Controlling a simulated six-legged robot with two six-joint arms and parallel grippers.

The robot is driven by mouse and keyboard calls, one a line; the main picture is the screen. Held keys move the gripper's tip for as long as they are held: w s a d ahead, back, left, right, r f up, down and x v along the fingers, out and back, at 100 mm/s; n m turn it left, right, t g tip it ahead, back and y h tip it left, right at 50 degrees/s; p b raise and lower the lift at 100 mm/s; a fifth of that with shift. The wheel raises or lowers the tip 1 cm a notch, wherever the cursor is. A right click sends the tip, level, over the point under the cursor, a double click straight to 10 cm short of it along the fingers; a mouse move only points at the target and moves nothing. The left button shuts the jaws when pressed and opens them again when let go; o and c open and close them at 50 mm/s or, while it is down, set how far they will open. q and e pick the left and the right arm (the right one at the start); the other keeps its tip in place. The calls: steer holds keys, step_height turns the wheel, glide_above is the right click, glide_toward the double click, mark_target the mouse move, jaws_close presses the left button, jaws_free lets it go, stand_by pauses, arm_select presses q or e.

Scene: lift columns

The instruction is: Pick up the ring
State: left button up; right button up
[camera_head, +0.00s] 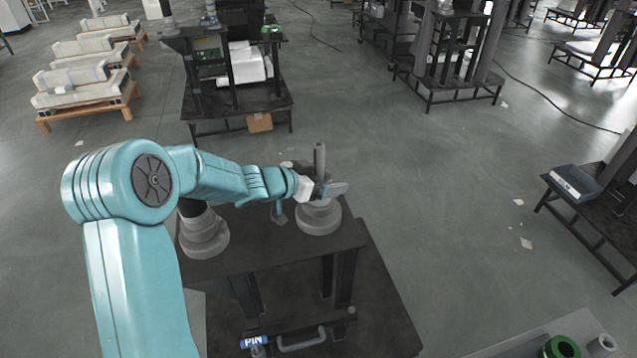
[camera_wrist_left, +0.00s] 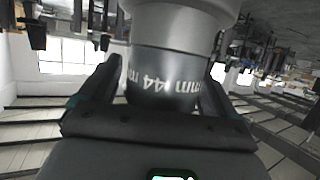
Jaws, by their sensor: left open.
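A green ring-shaped part (camera_head: 563,347) lies at the bottom right edge of the head view, partly cut off. A pale grey ring-like part (camera_head: 602,344) is beside it. I cannot tell which one is the task's ring. My left gripper (camera_head: 328,179) is open above a grey stepped round piece (camera_head: 319,219) on the near dark table. In the left wrist view, a grey and black cylinder (camera_wrist_left: 165,93) marked with "mm" lettering stands in front of my left gripper's spread fingers (camera_wrist_left: 160,100); I cannot tell whether they touch it. My right gripper is not in view.
Another grey stepped piece with a black upper part (camera_head: 203,235) stands left on the near table (camera_head: 270,250), partly behind my arm. A blue "PIN" label (camera_head: 254,341) and a grey handle (camera_head: 302,342) are at the lower level. Open floor (camera_head: 450,190) lies to the right.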

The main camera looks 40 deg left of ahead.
arm_select(q)
steer(key=shift+f, duration=0.1)
steer(key=c, duration=1.2)
steer(key=shift+c, duration=0.2)
step_height(320, 180, up, 20)
steer(key=p, duration=0.8)
